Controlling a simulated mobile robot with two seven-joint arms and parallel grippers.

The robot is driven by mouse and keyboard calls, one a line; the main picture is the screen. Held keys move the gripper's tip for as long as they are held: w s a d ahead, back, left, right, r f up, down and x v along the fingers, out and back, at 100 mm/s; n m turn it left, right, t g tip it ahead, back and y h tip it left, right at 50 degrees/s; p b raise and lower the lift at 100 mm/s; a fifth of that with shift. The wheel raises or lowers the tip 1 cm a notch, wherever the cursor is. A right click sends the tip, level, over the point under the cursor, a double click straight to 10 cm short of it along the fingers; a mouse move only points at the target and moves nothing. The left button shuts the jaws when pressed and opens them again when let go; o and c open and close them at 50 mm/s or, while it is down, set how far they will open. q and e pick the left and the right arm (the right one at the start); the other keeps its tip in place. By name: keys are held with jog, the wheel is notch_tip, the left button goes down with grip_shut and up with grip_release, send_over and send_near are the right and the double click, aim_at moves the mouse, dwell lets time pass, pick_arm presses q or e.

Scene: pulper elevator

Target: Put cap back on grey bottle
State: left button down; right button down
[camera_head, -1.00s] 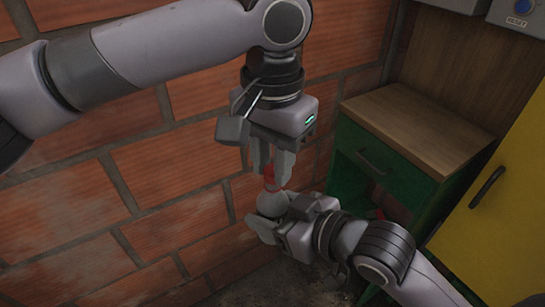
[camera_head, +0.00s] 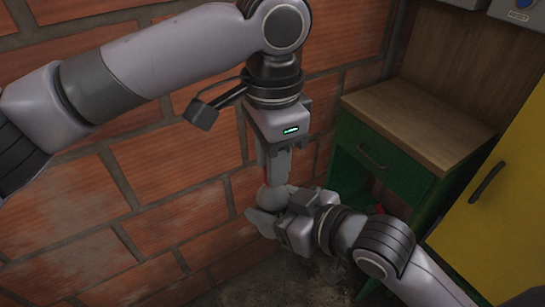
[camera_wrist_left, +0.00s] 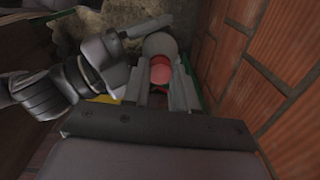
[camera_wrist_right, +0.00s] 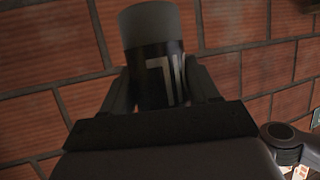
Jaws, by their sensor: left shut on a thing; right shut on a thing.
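My left gripper (camera_head: 274,178) points down from above and is shut on the red cap (camera_wrist_left: 161,75), which shows between its fingers in the left wrist view. My right gripper (camera_head: 268,214) comes in from the right, just below, and is shut on the grey bottle (camera_head: 272,199). In the right wrist view the bottle (camera_wrist_right: 150,24) has a grey end and a black band with white marks between the fingers. In the left wrist view the cap lines up with the bottle's pale end (camera_wrist_left: 159,44). The fingers hide most of the cap in the head view; I cannot tell how firmly it sits.
A brick wall (camera_head: 160,175) stands close behind both grippers. A green cabinet with a wooden top (camera_head: 420,125) is to the right, and a yellow door (camera_head: 505,200) with a dark handle is beside it. The floor (camera_head: 290,280) below is clear.

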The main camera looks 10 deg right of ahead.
pick_arm(q)
jog(key=m, duration=0.4)
jog(key=shift+m, duration=0.4)
jog(key=m, duration=0.4)
jog(key=shift+m, duration=0.3)
jog(key=m, duration=0.4)
jog(key=shift+m, duration=0.3)
jog(key=m, duration=0.9)
jog(key=shift+w, duration=0.1)
jog(key=m, duration=0.4)
jog(key=shift+m, duration=0.3)
jog(key=m, duration=0.4)
jog(key=shift+m, duration=0.3)
jog(key=m, duration=0.3)
jog(key=shift+m, duration=0.3)
